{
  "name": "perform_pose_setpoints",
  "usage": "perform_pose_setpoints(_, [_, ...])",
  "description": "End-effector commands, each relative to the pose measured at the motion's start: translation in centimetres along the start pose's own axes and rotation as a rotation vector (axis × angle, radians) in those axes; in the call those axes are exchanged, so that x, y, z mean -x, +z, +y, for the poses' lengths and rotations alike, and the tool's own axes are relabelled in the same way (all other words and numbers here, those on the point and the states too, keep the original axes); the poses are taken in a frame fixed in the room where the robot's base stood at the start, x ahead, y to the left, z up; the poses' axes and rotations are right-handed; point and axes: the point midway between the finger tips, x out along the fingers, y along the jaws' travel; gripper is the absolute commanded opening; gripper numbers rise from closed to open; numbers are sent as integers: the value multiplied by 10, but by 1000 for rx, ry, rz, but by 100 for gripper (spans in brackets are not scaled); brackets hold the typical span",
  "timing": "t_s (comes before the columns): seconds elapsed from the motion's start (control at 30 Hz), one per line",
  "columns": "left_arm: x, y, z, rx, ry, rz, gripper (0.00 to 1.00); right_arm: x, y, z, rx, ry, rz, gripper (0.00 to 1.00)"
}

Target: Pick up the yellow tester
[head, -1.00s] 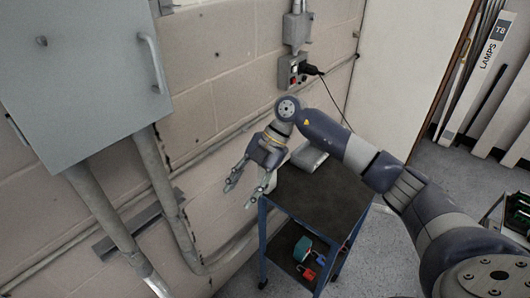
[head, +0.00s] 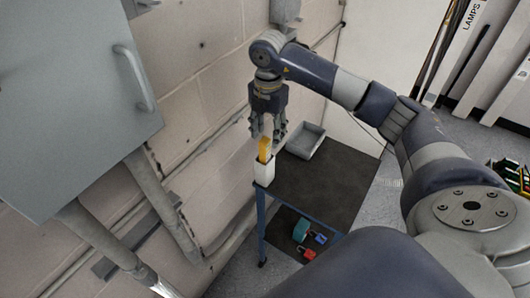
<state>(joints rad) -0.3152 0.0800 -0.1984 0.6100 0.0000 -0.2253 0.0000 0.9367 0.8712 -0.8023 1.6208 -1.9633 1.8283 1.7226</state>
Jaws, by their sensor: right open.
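The yellow tester (head: 265,148) stands upright in a white holder (head: 264,173) at the left corner of the dark cart top. My right gripper (head: 267,136) points down just above the tester, with its fingers spread near the tester's upper end. It is open, and I cannot tell whether a finger touches the tester. My left gripper is not in view.
The cart's dark top (head: 332,190) is mostly bare, with a grey tray (head: 305,141) at its back. The lower shelf holds a teal item (head: 301,230) and a red item (head: 307,253). A grey wall cabinet (head: 75,90) and pipes (head: 165,205) stand at left.

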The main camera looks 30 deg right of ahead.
Motion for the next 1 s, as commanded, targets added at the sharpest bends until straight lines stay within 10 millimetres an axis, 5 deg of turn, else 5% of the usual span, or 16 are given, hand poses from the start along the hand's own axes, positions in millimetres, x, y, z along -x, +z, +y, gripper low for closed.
perform_pose_setpoints(0.17, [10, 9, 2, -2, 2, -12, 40, -10, -2, 1, 1, -2, 1, 45])
perform_pose_setpoints(0.47, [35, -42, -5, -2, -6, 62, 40, -50, -5, 3, 0, -1, 3, 45])
perform_pose_setpoints(0.77, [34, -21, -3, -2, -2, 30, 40, -58, -4, 4, 1, 2, 0, 45])
perform_pose_setpoints(1.0, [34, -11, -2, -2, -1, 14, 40, -58, -4, 4, 1, 2, 1, 0])
